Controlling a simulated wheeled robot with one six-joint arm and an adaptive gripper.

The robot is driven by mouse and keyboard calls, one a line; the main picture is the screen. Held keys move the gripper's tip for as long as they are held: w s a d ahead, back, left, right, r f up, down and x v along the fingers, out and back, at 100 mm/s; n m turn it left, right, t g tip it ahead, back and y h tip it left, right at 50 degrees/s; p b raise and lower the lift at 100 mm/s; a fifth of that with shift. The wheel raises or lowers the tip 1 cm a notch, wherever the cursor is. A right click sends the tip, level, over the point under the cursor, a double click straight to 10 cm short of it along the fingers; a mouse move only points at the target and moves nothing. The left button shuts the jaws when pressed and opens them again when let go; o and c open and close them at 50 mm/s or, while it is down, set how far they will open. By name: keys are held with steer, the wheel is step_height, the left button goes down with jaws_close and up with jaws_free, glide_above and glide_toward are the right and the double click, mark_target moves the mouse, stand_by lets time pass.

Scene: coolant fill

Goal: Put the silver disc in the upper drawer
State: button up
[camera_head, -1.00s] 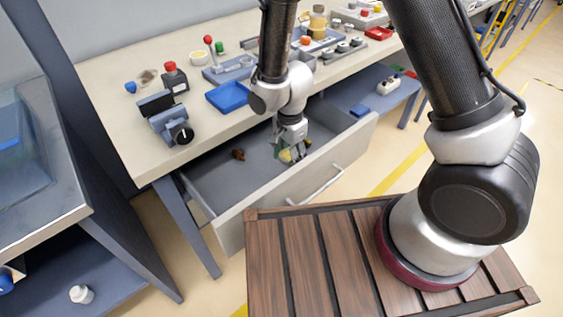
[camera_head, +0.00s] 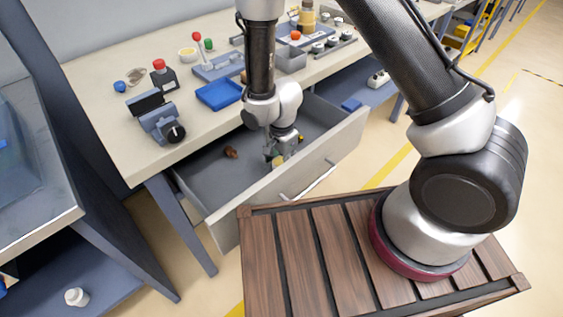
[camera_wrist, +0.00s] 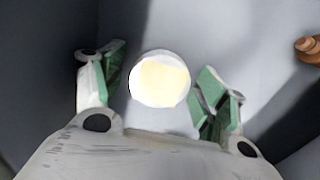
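The open drawer (camera_head: 255,201) juts out from under the workbench, with its grey floor showing. My gripper (camera_head: 279,158) is down inside it, near the front wall. In the wrist view my gripper (camera_wrist: 160,92) has its two green-padded fingers spread apart. A round, bright disc (camera_wrist: 160,80), white with a yellowish middle, shows between the fingers, with a gap on each side. It looks like the silver disc. I cannot tell its exact height above the drawer floor. In the head view the gripper mostly hides it.
A small brown object (camera_head: 231,152) lies in the drawer left of my gripper, and also shows in the wrist view (camera_wrist: 309,48). A blue tray (camera_head: 219,94), a vise-like device (camera_head: 162,122) and several fixtures stand on the bench (camera_head: 115,110) above.

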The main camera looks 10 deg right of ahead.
mark_target(281, 162)
step_height(281, 162, up, 12)
steer(key=shift+r, duration=0.2)
stand_by(0.4)
steer(key=s+d+r+n+t, duration=0.15)
steer(key=d+r+n, duration=0.35)
steer(key=d+r, duration=1.25)
steer(key=s+d+r+n+t, duration=0.2)
steer(key=s+d+r+n, duration=0.4)
steer(key=s+d+r, duration=0.3)
steer(key=s+r, duration=0.2)
steer(key=s, duration=0.2)
steer(key=shift+d+t, duration=0.25)
steer(key=shift+t, duration=0.1)
